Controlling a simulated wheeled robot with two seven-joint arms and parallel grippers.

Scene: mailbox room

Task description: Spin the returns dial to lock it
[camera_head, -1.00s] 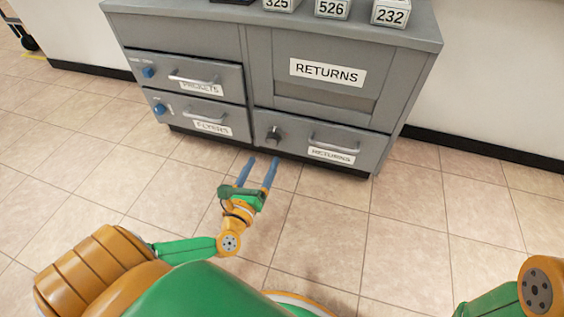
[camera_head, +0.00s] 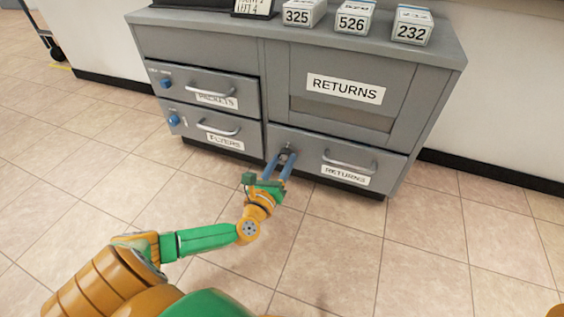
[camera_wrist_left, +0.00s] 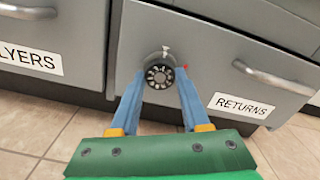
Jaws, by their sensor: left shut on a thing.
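The returns dial (camera_head: 287,151) is a dark round knob on the left part of the grey returns drawer (camera_head: 309,160). In the left wrist view the dial (camera_wrist_left: 159,75) shows a ring of light marks on its face, with a small white pointer above it on the drawer front. My left gripper (camera_head: 282,156) reaches the drawer front with its blue fingers on either side of the dial, shut on it. The left wrist view shows the fingers (camera_wrist_left: 160,80) at the dial's left and right. A red mark shows by the right finger. My right gripper is out of view.
The returns drawer handle (camera_head: 349,162) and its label (camera_head: 345,174) are right of the dial. The flyers drawer (camera_head: 211,127) and packets drawer (camera_head: 207,91), with blue dials, are at left. Numbered boxes (camera_head: 352,20) stand on top. The floor in front is clear.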

